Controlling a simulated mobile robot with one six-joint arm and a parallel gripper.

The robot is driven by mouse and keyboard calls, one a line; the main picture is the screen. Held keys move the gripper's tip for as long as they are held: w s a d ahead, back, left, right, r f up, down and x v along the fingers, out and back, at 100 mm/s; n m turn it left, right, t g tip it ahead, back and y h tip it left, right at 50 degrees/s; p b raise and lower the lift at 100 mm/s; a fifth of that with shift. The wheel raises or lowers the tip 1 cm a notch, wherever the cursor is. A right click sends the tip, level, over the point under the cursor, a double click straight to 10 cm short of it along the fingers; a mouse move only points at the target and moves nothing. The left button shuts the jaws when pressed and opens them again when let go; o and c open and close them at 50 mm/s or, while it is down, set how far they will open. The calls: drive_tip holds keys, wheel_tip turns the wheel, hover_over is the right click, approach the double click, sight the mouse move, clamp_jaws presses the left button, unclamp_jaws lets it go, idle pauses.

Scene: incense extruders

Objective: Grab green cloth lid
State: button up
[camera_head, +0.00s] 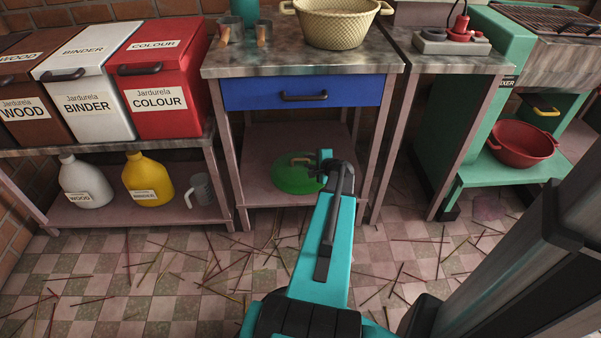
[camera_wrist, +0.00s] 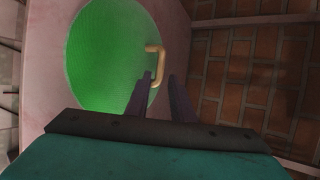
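The green cloth lid (camera_head: 292,180) is a round green dome with a tan handle (camera_head: 300,160). It lies on the lower shelf under the blue drawer. My arm partly covers its right side in the head view. In the wrist view the lid (camera_wrist: 105,50) fills the upper left, and its curved handle (camera_wrist: 157,62) stands at its right edge. My gripper (camera_wrist: 167,85) has two dark fingers set apart, with a gap between them. The handle is just beyond the fingertips, close to the left finger. I cannot tell whether they touch. Nothing shows between the fingers.
The lower shelf (camera_head: 258,187) has table legs on both sides and the blue drawer (camera_head: 302,93) above. A brick wall (camera_wrist: 255,70) is behind. A yellow jug (camera_head: 148,180) and grey mug (camera_head: 200,190) stand on the left shelf. Thin sticks litter the tiled floor.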

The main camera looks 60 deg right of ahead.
sight(303, 159)
drive_tip(key=shift+x, duration=1.05)
drive_tip(key=shift+b+x, duration=1.15)
drive_tip(key=shift+x, duration=1.45)
drive_tip(key=shift+a, duration=0.1)
clamp_jaws()
